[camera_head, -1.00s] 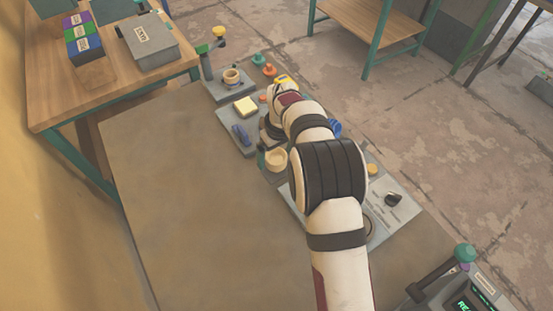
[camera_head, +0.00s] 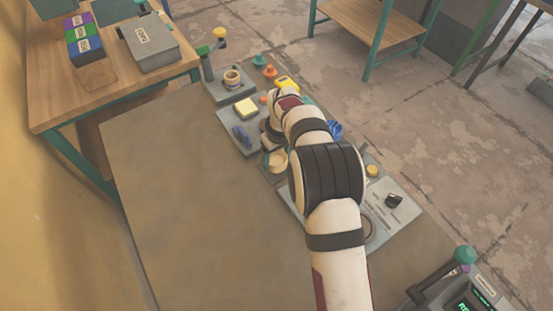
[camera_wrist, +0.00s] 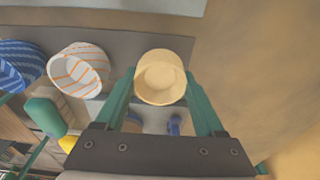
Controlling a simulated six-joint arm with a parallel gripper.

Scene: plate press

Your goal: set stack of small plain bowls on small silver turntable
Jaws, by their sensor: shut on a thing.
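The small plain bowls (camera_wrist: 160,80) are cream coloured and sit between the green fingers of my gripper (camera_wrist: 160,76) in the wrist view. My gripper is shut on them; how many are nested cannot be told. In the head view the plain bowls (camera_head: 279,162) show at the front left of my wrist, partly covered by it. I cannot make out a small silver turntable for certain; my arm hides part of the work area.
An orange-striped white bowl (camera_wrist: 78,70) and a blue bowl (camera_wrist: 18,66) stand left of my gripper in the wrist view. The brown tabletop (camera_head: 200,200) at left is clear.

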